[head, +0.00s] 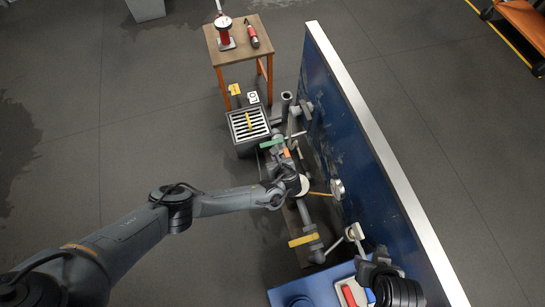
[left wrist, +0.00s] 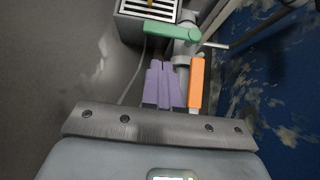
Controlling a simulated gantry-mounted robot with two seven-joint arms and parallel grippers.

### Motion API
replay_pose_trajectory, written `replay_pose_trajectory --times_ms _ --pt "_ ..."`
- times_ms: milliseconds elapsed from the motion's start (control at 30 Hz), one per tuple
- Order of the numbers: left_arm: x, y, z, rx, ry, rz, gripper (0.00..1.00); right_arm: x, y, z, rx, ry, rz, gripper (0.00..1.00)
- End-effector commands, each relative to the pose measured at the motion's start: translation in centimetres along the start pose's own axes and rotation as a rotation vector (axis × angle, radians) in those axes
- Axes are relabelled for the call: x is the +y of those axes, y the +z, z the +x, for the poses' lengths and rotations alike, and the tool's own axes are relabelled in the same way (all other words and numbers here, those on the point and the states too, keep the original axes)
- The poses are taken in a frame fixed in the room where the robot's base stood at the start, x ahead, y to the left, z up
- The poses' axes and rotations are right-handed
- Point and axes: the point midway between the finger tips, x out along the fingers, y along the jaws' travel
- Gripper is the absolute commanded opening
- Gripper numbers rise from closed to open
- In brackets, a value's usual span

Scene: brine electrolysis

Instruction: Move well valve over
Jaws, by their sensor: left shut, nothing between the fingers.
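A pipe run with several valves stands along the blue wall. A green valve handle (head: 271,143) lies across the pipe, and an orange handle (head: 286,153) sits just nearer. In the left wrist view, the green handle (left wrist: 172,31) is beyond the fingertips, and the orange handle (left wrist: 197,82) stands just right of the fingers. I cannot tell which is the well valve. My left gripper (left wrist: 163,66) has purple fingers pressed together, empty, and apart from the green handle in the picture. My right gripper (head: 374,262) is at the lower right; its fingers are unclear.
A grated drain box (head: 236,133) stands beyond the valves, with a wooden table (head: 239,43) behind it. The blue wall (head: 365,160) bounds the pipes on the right. A yellow handle (head: 303,240) sits nearer on the pipe. Open floor lies left.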

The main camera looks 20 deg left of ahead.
Motion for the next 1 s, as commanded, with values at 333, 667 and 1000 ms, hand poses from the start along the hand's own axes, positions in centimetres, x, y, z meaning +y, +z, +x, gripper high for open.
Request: replay_pose_trajectory --times_ms 333,667,1000 --pt "-0.1 -0.3 4.5 -0.002 0.000 -0.004 0.00 -0.2 1.0 3.4 0.003 -0.003 0.005 0.43" --pt "-0.1 -0.2 8.6 -0.001 -0.001 -0.002 0.00 -0.3 2.0 6.6 0.002 -0.003 0.004 0.43" --pt "-0.1 0.1 9.9 -0.001 -0.002 -0.002 0.00 -0.2 2.4 7.4 0.000 0.002 -0.003 0.43"
